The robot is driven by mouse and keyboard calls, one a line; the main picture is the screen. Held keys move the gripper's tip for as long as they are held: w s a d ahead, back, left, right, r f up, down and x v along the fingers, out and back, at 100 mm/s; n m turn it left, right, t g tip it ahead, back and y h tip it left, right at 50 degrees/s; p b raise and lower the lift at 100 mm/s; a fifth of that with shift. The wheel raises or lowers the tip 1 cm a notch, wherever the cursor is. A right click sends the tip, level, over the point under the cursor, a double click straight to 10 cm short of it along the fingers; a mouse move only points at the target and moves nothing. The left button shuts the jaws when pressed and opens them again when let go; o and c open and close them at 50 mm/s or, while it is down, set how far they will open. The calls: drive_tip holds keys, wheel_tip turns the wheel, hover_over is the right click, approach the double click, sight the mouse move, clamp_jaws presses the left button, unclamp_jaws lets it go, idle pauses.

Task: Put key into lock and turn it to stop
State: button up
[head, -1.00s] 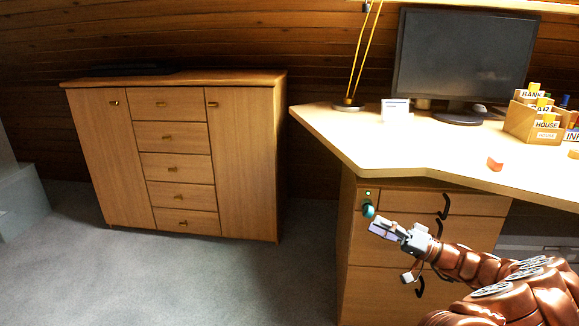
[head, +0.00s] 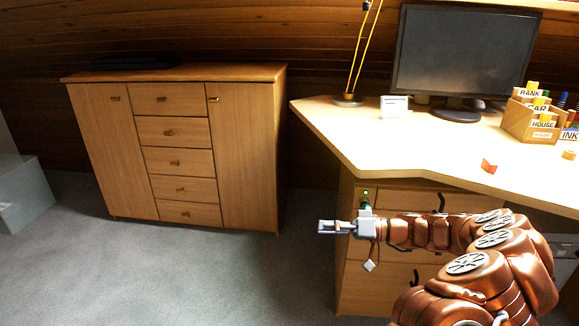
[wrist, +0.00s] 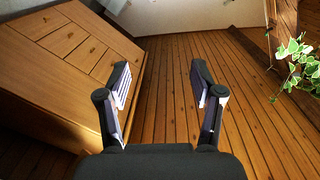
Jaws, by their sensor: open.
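The lock (head: 365,191) is a small plate at the upper left of the desk's drawer front. A green-teal piece (head: 365,201), probably the key's head, shows just below it, partly hidden behind my gripper. I cannot tell whether the key sits in the lock. My gripper (head: 326,227) points left in the head view, in front of the drawer unit and just below the lock. In the wrist view its two fingers (wrist: 162,82) are apart with nothing between them. No key or lock shows in the wrist view.
The desk (head: 400,150) overhangs the drawer unit (head: 385,275), which has dark curved handles. A wooden cabinet (head: 245,160) stands at the back left; the carpet between is clear. A monitor (head: 462,55), card box (head: 530,122) and orange piece (head: 488,166) are on the desk.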

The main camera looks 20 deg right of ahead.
drive_tip(key=shift+s+a+r+h+p, duration=0.7)
drive_tip(key=shift+a+r+h+p, duration=0.45)
drive_tip(key=shift+a+h+p, duration=2.2)
drive_tip(key=w+a+r+m+g+h+p, duration=0.1)
drive_tip(key=w+r+m+h+p, duration=0.1)
drive_tip(key=r+h+p, duration=0.2)
drive_tip(key=w+a+r+m+g+h+p, duration=0.1)
drive_tip(key=r+h+p, duration=0.3)
drive_tip(key=r, duration=0.6)
drive_tip(key=shift+w+a+m+h, duration=0.2)
drive_tip(key=shift+w+m+h, duration=0.25)
drive_tip(key=shift+w+m, duration=0.05)
drive_tip(key=shift+c, duration=0.2)
